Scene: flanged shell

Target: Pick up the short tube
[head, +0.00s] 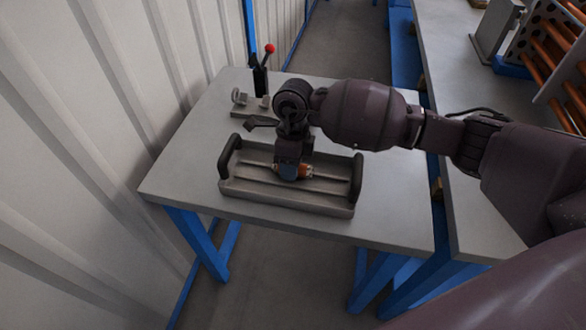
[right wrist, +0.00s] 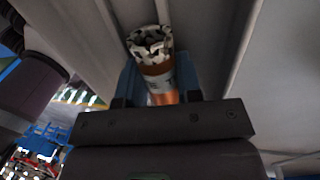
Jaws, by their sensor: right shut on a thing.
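The short tube (head: 305,171) is copper-coloured and lies low in a grey tray (head: 250,190) with black end handles on the table. In the right wrist view the tube (right wrist: 153,62) shows a pale, notched open end pointing away from the gripper. My right gripper (head: 290,172) reaches down into the tray and is shut on the tube. In the right wrist view the fingers (right wrist: 155,88) stand on both sides of the tube. Most of the tube is hidden by the gripper in the head view. My left gripper is not in view.
Behind the tray a fixture with a red-knobbed lever (head: 262,75) stands on the grey table (head: 180,170). A corrugated wall (head: 90,120) is close on the left. A second bench (head: 460,70) with a rack of copper tubes (head: 545,50) is at the right.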

